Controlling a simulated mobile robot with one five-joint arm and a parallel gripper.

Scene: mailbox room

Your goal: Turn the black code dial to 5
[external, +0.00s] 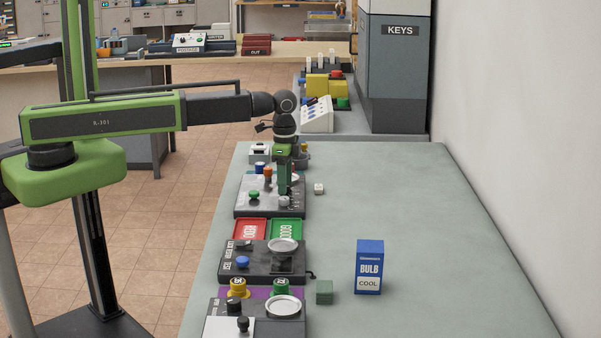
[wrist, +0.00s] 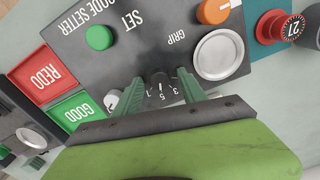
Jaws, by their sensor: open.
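The code setter (wrist: 105,50) is a dark grey panel with a green button (wrist: 99,38), an orange-red knob (wrist: 213,11) and a round silver dish marked GRIP (wrist: 219,54). It also stands on the bench in the external view (external: 250,209). The black code dial (wrist: 160,84) is at the panel's lower edge in the wrist view, with numbers printed beside it. Which number it points to is unclear. My gripper (wrist: 160,76) is open, its two green fingers on either side of the dial, with gaps visible. In the external view my gripper (external: 284,180) points down over the panel and hides the dial.
Red REDO (wrist: 57,69) and green GOOD (wrist: 75,112) trays lie beside the panel. A blue bulb box (external: 369,263) stands on the bench. The bench's right side is mostly clear.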

